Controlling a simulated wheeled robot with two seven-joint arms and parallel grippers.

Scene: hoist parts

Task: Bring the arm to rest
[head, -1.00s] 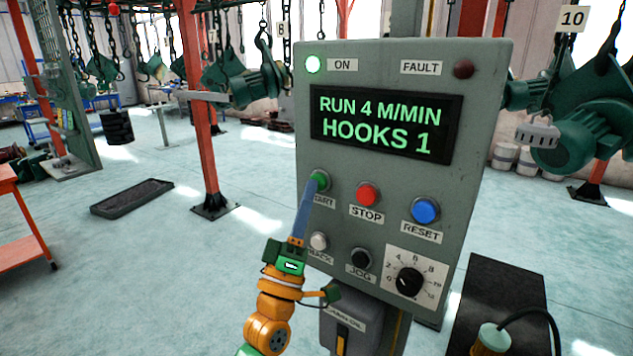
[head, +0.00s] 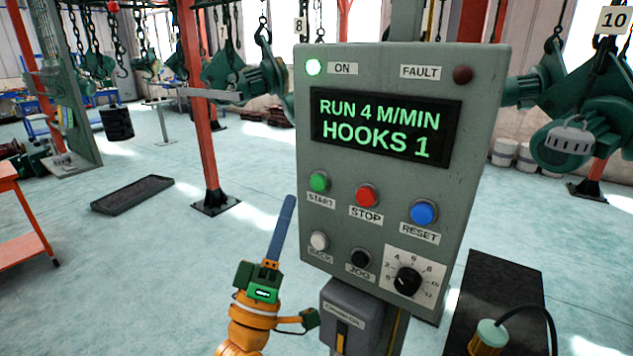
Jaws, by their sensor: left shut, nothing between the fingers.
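My left gripper (head: 284,218) is shut and empty, with its blue fingers together and pointing up. It stands in front of and left of the grey control box (head: 480,110), clear of the green START button (head: 319,182). The box's display (head: 385,127) reads "RUN 4 M/MIN HOOKS 1". The red STOP button (head: 367,196), blue RESET button (head: 424,212), white button (head: 319,240), black JOG button (head: 360,258) and dial (head: 408,281) show below. My right gripper is not in view.
A smaller grey box (head: 350,308) sits under the control box. A dark mat (head: 493,275) lies at right, with a green-capped, cabled item (head: 490,337) in front. Green hoists (head: 585,125) hang from chains. A red post (head: 198,110) and black tray (head: 131,194) stand left; floor between is open.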

